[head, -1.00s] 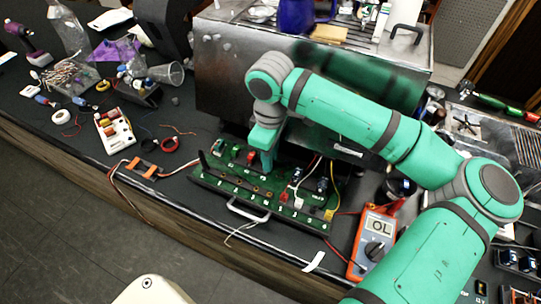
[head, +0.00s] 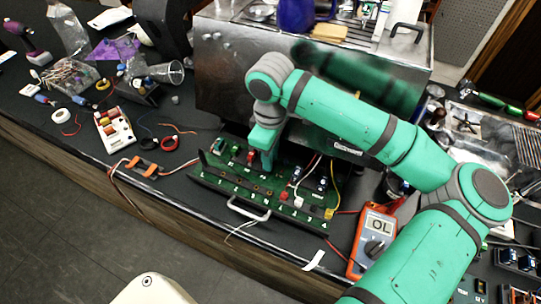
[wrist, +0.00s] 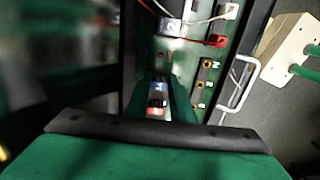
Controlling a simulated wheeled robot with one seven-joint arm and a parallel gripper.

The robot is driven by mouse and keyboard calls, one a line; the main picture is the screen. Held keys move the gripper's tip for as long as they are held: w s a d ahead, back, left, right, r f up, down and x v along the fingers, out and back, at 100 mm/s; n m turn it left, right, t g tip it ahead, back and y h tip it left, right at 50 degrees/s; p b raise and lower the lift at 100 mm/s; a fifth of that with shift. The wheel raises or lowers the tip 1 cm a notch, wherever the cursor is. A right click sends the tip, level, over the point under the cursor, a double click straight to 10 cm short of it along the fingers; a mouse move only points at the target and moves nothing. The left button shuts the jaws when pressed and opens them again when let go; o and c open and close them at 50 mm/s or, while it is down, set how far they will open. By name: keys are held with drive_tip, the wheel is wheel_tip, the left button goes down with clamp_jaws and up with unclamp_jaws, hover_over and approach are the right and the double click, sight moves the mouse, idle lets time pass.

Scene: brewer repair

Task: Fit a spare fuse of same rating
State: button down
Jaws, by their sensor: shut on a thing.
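The green circuit board (head: 226,183) lies in a dark frame with a silver handle at the front of the bench. My gripper (head: 266,167) points down over the board's back middle, beside a red block (head: 251,157). In the wrist view my gripper (wrist: 163,103) has its green fingers closed around a small white, blue and red part (wrist: 157,97). I cannot tell whether this part is a fuse or its holder, nor whether it is seated in the board. A white tray with coloured small parts, perhaps spare fuses (head: 115,129), lies to the left.
An orange multimeter (head: 374,240) reading OL stands right of the board. A steel machine (head: 235,85) rises behind it. Wires lie around, with an orange-black device (head: 143,167) at left. Loose tools and tape rolls cover the left bench.

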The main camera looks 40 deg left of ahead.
drive_tip(key=c, duration=1.5)
unclamp_jaws()
drive_tip(key=shift+o, duration=0.2)
wheel_tip(320, 180, up, 11)
drive_tip(key=shift+w+f, duration=0.1)
